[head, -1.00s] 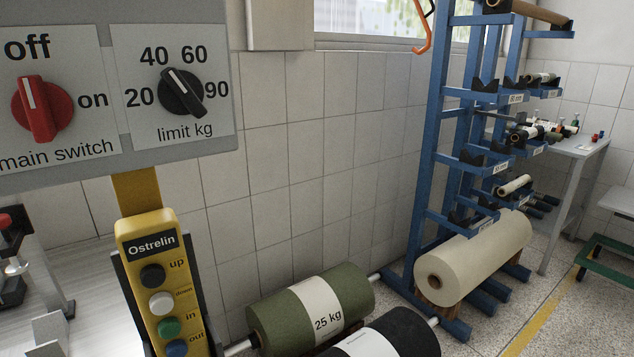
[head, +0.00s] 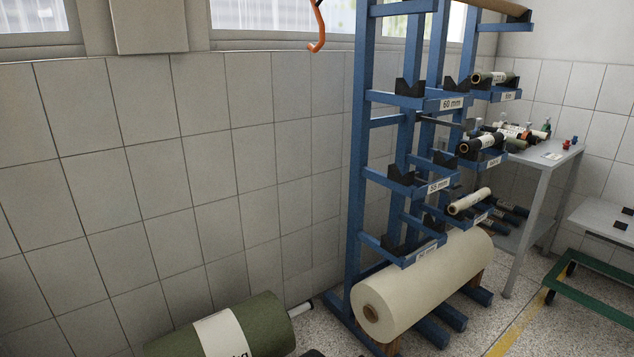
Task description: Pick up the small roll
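Several small rolls rest on the blue rack's arms in the head view. A small cream roll (head: 469,201) lies on a lower right arm. A dark roll with a white label (head: 481,145) lies on the arm above it, and another dark labelled roll (head: 494,78) lies higher up. I cannot tell which of these is the small roll of the task. More small rolls (head: 522,131) lie on the grey table behind. Neither of my grippers is in view.
The blue rack (head: 357,150) stands against the tiled wall. A large cream roll (head: 425,283) lies at its foot. A green roll (head: 225,335) lies at the bottom left. A grey table (head: 555,158) and a green-framed cart (head: 592,292) stand at the right. Speckled floor shows between.

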